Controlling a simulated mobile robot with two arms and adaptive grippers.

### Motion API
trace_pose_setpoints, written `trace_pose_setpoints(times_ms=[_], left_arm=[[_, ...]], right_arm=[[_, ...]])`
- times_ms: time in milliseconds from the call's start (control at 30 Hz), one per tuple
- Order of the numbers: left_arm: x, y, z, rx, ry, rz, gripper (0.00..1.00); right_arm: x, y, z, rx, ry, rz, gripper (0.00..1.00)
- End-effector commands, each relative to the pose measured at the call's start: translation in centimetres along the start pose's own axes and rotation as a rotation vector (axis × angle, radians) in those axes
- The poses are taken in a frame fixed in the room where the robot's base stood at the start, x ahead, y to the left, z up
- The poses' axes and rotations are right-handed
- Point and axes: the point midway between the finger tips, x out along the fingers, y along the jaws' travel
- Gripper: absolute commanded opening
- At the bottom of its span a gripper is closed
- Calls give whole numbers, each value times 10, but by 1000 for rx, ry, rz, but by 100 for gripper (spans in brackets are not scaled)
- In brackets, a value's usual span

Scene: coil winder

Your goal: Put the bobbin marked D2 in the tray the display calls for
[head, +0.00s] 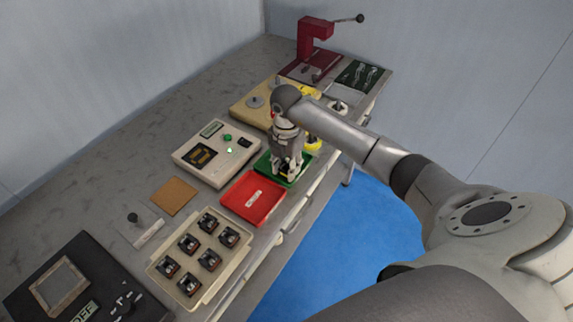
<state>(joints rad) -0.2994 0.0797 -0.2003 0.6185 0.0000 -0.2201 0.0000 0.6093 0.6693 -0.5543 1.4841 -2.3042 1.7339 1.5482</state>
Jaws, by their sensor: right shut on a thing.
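My right gripper (287,175) points down over the green tray (265,167), behind the red tray. It is shut on a small dark bobbin, mostly hidden between the fingers; its marking cannot be read, and I cannot tell whether it touches the tray floor. The red tray (244,204) holds no bobbin, only a pale label. Part of a yellow tray (313,143) shows past the gripper. The pale tester box (187,165) has a dark display (203,155) with orange marks too small to read. My left gripper is not in view.
A cream rack (161,250) holds several dark bobbins at the front. A brown pad (174,196), a dark board with a frame (88,260) and a red press (313,36) are also on the bench. The blue floor lies right of the bench edge.

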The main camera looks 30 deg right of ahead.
Motion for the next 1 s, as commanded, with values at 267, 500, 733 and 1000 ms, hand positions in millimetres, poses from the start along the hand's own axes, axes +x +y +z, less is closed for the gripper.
trace_pose_setpoints(times_ms=[267,500,733,1000], left_arm=[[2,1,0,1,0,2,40],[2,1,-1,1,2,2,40],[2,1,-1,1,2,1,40],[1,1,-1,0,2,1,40]], right_arm=[[3,0,0,0,0,0,55],[3,-1,0,1,0,-3,55],[3,-1,0,0,0,-3,55],[3,0,0,0,0,-2,55]])
